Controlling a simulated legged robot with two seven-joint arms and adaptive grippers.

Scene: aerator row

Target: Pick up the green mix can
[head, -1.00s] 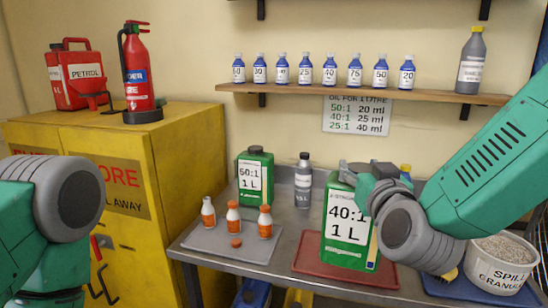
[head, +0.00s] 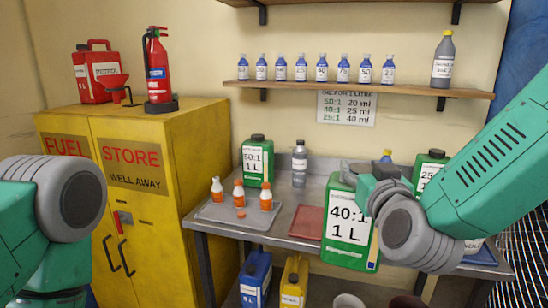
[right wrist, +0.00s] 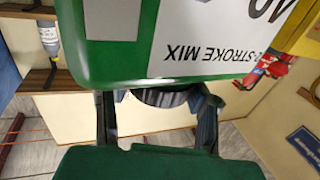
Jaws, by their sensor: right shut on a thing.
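The green mix can labelled 40:1 1 L (head: 350,240) is upright in the head view, off the red tray and in front of the bench edge. My right gripper (head: 372,187) is shut on its top; the can hides part of the fingers. In the right wrist view the can (right wrist: 110,45) fills the top, with its black cap between the two fingers (right wrist: 157,105). Other green cans stand on the bench: one labelled 50:1 (head: 257,163) and one marked 25 (head: 432,157), partly behind my right arm. My left arm shows at the left, but its gripper is out of frame.
The red tray (head: 305,222) on the bench is bare where it shows. A grey tray (head: 215,213) holds small orange-labelled bottles. A grey bottle (head: 299,165) stands behind. The yellow fuel cabinet (head: 185,150) is at left. Blue (head: 256,280) and yellow (head: 294,282) cans stand below.

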